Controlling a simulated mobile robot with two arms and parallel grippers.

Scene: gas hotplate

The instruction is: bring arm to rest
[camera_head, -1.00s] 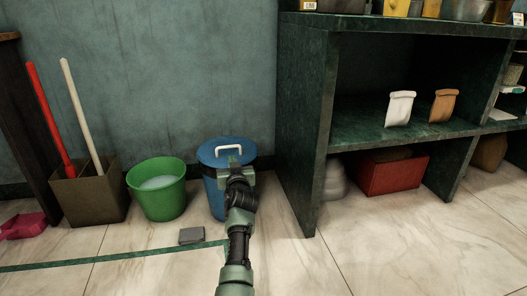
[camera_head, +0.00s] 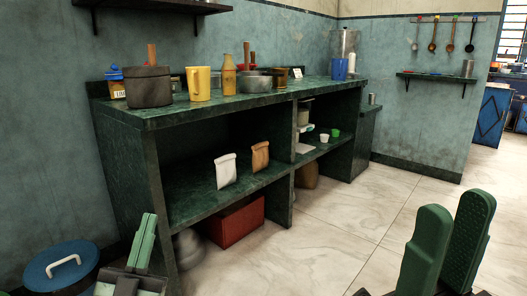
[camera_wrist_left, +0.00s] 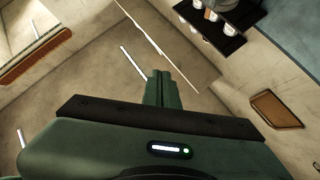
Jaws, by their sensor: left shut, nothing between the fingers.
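My left gripper (camera_head: 143,243) is at the bottom left of the head view, in front of the lower left end of the dark green shelf unit (camera_head: 127,160). Its fingers are together and point upward, with nothing between them. In the left wrist view its green fingers (camera_wrist_left: 158,88) are also closed together and empty. My right gripper (camera_head: 450,240) is at the bottom right of the head view. Its two green fingers stand upright with a gap between them and hold nothing. The rest of both arms is mostly out of view.
A blue lidded bin (camera_head: 62,268) stands at the bottom left, close to my left gripper. Pots, a yellow mug (camera_head: 199,84) and jars stand on the shelf unit's top. Two bags and a red box (camera_head: 236,222) are lower. The tiled floor (camera_head: 345,222) between is clear.

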